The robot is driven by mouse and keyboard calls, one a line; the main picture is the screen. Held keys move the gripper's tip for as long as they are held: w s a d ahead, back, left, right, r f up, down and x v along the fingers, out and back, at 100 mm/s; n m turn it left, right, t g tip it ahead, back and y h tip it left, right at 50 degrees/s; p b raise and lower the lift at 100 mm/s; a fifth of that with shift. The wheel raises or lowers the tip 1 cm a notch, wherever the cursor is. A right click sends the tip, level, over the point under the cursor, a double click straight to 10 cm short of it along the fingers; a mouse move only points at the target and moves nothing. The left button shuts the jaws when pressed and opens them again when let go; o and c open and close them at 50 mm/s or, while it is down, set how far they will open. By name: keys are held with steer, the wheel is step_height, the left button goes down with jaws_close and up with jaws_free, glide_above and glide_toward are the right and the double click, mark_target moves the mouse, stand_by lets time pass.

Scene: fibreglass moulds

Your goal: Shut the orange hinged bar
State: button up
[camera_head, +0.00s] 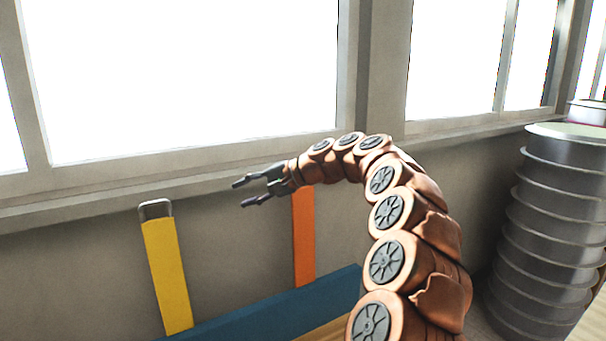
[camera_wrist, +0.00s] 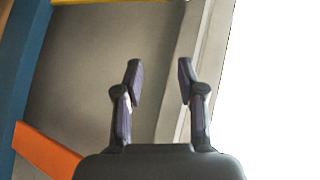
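The orange bar (camera_head: 304,238) stands upright from the blue base (camera_head: 275,303) in the head view, its upper end hidden behind my gripper and wrist. In the wrist view the orange bar (camera_wrist: 47,152) shows at the lower left, its far end hidden by the gripper body. My gripper (camera_head: 238,193) is open and empty, fingers pointing left in the head view, near the height of the bar's upper part. In the wrist view the two fingertips (camera_wrist: 159,75) are apart with only the grey wall between them. I cannot see a hinge clearly.
A yellow bar (camera_head: 167,275) with a grey metal loop (camera_head: 155,209) at its top stands left of the orange one. A window ledge (camera_head: 120,203) runs behind. A tall ribbed grey stack (camera_head: 550,215) stands at the right. The space between the bars is free.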

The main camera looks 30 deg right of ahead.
steer(key=w+d+m+t+h, duration=0.2)
steer(key=d+m+t+h, duration=0.3)
steer(key=d, duration=2)
steer(key=shift+m+y, duration=0.4)
steer(key=shift+a+f+p+x, duration=0.15)
steer(key=shift+p+x, duration=0.7)
steer(key=shift+x, duration=1)
steer(key=shift+a+f+p+x, duration=0.1)
steer(key=shift+p+x, duration=0.75)
steer(key=shift+x, duration=1.05)
steer(key=shift+s, duration=0.15)
jaws_close()
